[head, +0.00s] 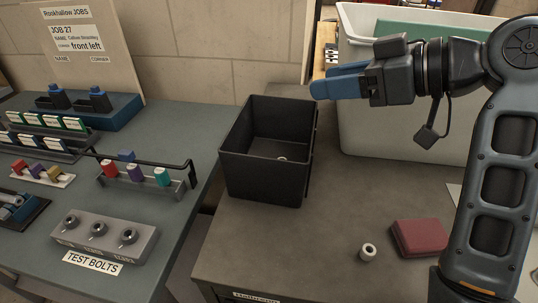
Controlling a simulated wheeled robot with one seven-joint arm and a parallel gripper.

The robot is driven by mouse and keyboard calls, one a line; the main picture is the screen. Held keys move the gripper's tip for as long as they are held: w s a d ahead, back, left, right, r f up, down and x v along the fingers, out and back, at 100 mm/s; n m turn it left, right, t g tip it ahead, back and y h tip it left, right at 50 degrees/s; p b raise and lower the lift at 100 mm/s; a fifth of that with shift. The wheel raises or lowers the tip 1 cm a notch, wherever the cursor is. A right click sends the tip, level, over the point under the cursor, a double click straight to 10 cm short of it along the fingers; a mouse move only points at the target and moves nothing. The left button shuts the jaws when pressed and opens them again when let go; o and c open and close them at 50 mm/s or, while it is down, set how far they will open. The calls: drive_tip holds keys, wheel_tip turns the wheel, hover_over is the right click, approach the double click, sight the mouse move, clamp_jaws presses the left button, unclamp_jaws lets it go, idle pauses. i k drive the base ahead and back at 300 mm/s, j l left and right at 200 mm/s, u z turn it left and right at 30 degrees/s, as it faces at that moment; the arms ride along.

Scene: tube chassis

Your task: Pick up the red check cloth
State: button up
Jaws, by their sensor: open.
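A folded dark red cloth (418,238) lies flat on the grey-brown table at the lower right, beside my arm. Its check pattern is too faint to make out. My gripper (330,82), with blue fingers, is raised at the upper middle and points left. It is open, with nothing visible between the fingers. It is well apart from the cloth, above and to the left of it in the picture.
A small white ring-shaped piece (368,253) lies just left of the cloth. An open black bin (263,177) stands at the table's left, with a small piece inside. A large pale tub (395,140) stands behind. The blue-grey bench (185,215) at left holds racks and test bolts.

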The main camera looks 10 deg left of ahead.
sight(419, 236)
drive_tip(key=k, duration=1)
